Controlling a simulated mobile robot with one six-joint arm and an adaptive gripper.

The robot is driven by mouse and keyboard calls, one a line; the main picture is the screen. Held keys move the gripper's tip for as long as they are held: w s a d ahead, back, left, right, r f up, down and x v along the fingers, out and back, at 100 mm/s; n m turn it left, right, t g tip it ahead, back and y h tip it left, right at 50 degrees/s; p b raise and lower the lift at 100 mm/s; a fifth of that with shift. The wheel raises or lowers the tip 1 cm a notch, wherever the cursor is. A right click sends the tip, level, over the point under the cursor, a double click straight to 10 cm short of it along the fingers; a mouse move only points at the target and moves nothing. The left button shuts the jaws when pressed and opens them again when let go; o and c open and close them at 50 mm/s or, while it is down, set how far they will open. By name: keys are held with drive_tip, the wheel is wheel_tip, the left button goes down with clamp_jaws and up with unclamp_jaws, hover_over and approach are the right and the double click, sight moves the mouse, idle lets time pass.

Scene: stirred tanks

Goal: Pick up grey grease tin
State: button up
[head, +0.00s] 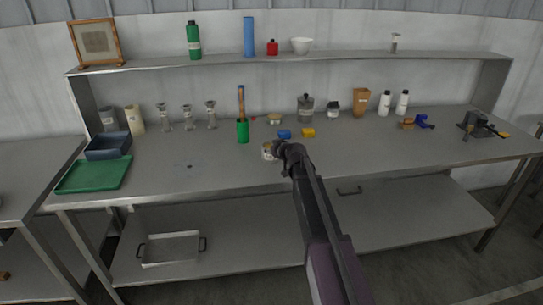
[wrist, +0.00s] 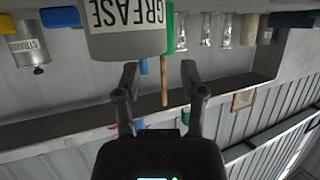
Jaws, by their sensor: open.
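The grey grease tin (head: 267,152) stands near the front edge of the bench, partly hidden by my gripper (head: 284,147). In the wrist view, which is upside down, the tin (wrist: 125,45) is large at the top, with a white label reading GREASE. My gripper (wrist: 160,75) is open there, its two fingers apart with nothing held between them. The tin lies beyond the fingertips and somewhat left of their middle. I cannot tell whether a finger touches it.
A blue block (head: 284,134) and a yellow block (head: 308,132) lie just behind the tin. A green cup (head: 243,131) with tall handles stands behind it to the left. A grey lidded canister (head: 306,109) stands farther back.

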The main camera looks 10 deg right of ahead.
sight(265, 160)
drive_tip(key=b+x, duration=0.1)
drive_tip(key=x, duration=0.3)
drive_tip(key=shift+w+a+f+b, duration=0.15)
drive_tip(key=shift+w+f+b, duration=0.15)
drive_tip(key=shift+b, duration=0.1)
clamp_jaws()
